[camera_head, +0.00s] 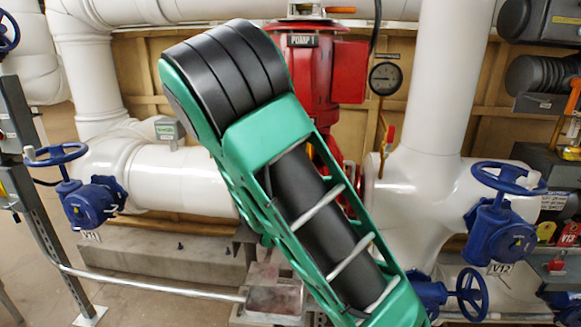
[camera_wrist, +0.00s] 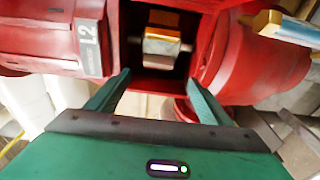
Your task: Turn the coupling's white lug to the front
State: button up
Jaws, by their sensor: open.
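In the wrist view, the coupling (camera_wrist: 162,47) sits inside a dark opening in the red pump housing. It shows a pale, whitish block facing me with a bronze-orange band and a lighter top above it. I cannot tell for sure which pale part is the white lug. My gripper (camera_wrist: 158,78) is open, with its two green fingers at the lower edge of the opening, one on each side. Nothing is between the fingers, and the coupling is ahead of them. In the head view my arm hides the gripper and the coupling; the red pump (camera_head: 312,75) shows behind it.
In the head view, white pipes (camera_head: 440,75), a gauge (camera_head: 385,78), and blue valves (camera_head: 92,203) (camera_head: 497,228) stand around.

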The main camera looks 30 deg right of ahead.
jog(key=shift+w+a, duration=0.15)
jog(key=c, duration=1)
jog(key=shift+w+a+m+g+h, duration=0.25)
jog(key=shift+m+g+h, duration=0.05)
jog(key=shift+h, duration=0.2)
jog(key=c, duration=0.5)
jog(key=a+m+g+h, duration=0.3)
jog(key=shift+s+a+r+h, duration=0.2)
jog(key=shift+s+r+h, duration=0.05)
jog(key=shift+s+h, duration=0.05)
grip_shut()
jog(key=shift+m+g+h, duration=0.4)
jog(key=shift+m+g, duration=0.1)
jog(key=shift+g, duration=0.1)
jog(key=x, duration=0.9)
jog(key=shift+s+d, duration=0.25)
jog(key=shift+d, duration=1.7)
